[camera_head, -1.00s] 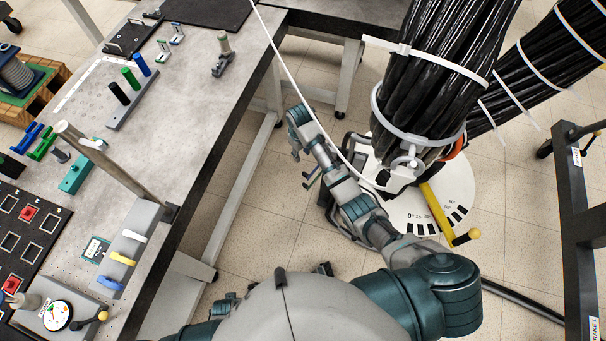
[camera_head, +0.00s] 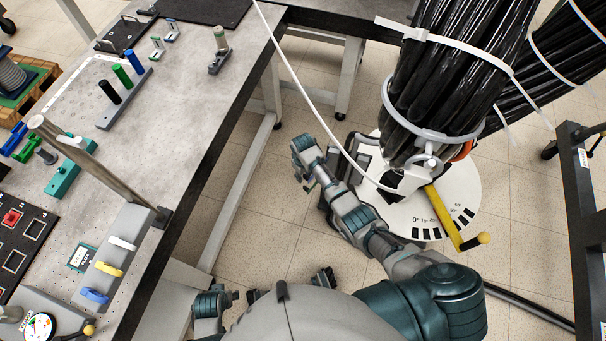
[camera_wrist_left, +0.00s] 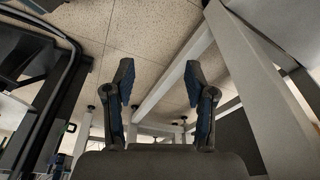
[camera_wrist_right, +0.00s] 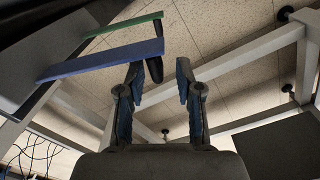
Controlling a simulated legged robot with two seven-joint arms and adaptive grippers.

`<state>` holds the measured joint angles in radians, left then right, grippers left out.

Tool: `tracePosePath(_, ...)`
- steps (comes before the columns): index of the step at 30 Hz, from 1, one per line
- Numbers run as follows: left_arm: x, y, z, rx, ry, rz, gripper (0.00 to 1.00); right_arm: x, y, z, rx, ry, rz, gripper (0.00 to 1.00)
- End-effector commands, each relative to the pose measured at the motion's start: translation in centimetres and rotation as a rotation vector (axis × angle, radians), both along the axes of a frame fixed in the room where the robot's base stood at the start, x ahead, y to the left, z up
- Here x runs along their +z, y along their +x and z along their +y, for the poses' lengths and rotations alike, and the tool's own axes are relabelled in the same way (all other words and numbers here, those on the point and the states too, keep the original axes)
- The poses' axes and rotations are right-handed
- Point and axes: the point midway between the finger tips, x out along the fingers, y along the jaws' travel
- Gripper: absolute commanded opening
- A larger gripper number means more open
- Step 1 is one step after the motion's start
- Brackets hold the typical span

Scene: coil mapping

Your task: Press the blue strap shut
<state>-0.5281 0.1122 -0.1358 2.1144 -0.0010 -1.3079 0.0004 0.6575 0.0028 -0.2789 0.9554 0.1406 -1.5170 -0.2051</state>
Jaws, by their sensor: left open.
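The blue strap (camera_head: 95,296) is a short curved band on the side of a grey block at the table's near edge, below a yellow strap (camera_head: 109,269) and a white strap (camera_head: 121,243). No gripper touches it. My right gripper (camera_head: 302,165) hangs over the floor between table and cable bundle. In its wrist view its fingers (camera_wrist_right: 158,80) are apart and empty. A long blue bar (camera_wrist_right: 100,60) passes near one finger there; I cannot tell what it belongs to. My left gripper's fingers (camera_wrist_left: 158,75) are apart and empty in the left wrist view.
A metal post (camera_head: 90,155) rises beside the grey block. A thick black cable bundle (camera_head: 450,70) stands right, over a white dial (camera_head: 465,190) with a yellow handle (camera_head: 443,215). A thin white strip (camera_head: 300,95) crosses the view. The table's middle is mostly clear.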

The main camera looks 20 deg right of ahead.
Motion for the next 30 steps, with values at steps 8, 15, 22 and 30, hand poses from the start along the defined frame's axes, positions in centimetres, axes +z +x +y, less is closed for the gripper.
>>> tracePosePath(8, 0.4, 0.0, 0.0, 0.0, 0.001, 0.0, 0.55, -0.2, 0.0, 0.0, 0.0, 0.0, -0.001, 0.35)
tracePosePath(15, 0.3, 0.1, 0.0, 0.0, 0.0, 0.001, 0.55, -0.2, 0.0, 0.0, 0.0, 0.0, 0.0, 0.0)
tracePosePath(22, 0.3, 0.2, 0.0, 0.0, 0.0, 0.0, 0.55, -0.2, 0.0, 0.0, 0.0, 0.0, 0.0, 0.0)
tracePosePath(30, -1.7, -0.2, 0.0, -0.002, 0.001, 0.008, 0.55, 0.0, -0.5, -0.9, 0.018, 0.0, -0.001, 0.0)
